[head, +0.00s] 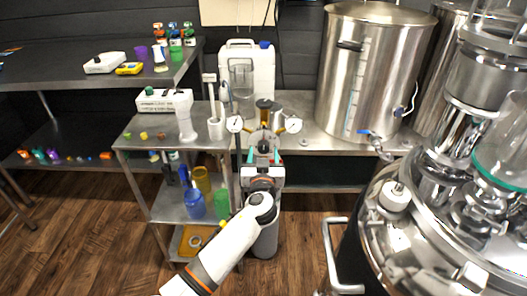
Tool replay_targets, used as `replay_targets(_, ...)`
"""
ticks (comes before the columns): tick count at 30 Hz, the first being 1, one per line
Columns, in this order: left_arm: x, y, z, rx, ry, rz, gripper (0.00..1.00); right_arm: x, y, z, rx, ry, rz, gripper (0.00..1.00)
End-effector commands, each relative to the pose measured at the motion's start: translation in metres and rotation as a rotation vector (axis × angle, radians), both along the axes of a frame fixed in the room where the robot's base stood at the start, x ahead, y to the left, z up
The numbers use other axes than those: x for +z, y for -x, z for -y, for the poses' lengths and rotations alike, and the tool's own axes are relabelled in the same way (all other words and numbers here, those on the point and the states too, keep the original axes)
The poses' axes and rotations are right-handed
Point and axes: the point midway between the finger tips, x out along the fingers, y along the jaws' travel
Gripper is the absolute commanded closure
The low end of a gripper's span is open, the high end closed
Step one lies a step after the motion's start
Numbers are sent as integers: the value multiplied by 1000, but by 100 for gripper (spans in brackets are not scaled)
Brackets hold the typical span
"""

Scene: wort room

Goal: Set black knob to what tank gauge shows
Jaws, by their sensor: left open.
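A brass regulator (261,136) with two white round gauges, a left gauge (235,124) and a right gauge (293,125), stands in the middle of the view. Their needles and scales are too small to read, and I cannot tell which one is the tank gauge. A grey cylinder (265,240) stands below, partly hidden by my arm. My left gripper (263,155) is open just in front of and below the regulator. I cannot make out the black knob; the gripper may cover it. My right gripper is not in view.
A steel shelf cart (135,134) with bottles and a white device stands left of my left arm. A white canister (262,70) and a large steel pot (345,50) stand behind on the bench. Shiny steel tank equipment (415,245) fills the right side.

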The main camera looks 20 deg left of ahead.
Motion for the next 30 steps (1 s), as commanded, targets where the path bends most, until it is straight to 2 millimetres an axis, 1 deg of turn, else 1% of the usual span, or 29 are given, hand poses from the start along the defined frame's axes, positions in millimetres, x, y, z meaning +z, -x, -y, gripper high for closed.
replay_targets(1, 0, -7, -2, 0, -3, 0, 44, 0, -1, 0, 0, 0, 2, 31)
replay_targets(6, -1, -19, -6, 0, -2, -2, 44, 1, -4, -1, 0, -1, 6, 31)
replay_targets(15, -1, -21, -6, 0, 0, -2, 44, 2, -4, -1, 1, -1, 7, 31)
replay_targets(17, -1, -21, -6, -1, 0, -2, 52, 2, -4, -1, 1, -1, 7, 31)
replay_targets(21, -1, -21, -6, 0, 0, -2, 75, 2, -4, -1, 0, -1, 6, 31)
replay_targets(24, -1, -20, -6, 0, 0, -2, 89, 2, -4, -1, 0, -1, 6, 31)
replay_targets(30, -1, -20, -6, 0, -14, -6, 89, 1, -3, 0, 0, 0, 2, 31)
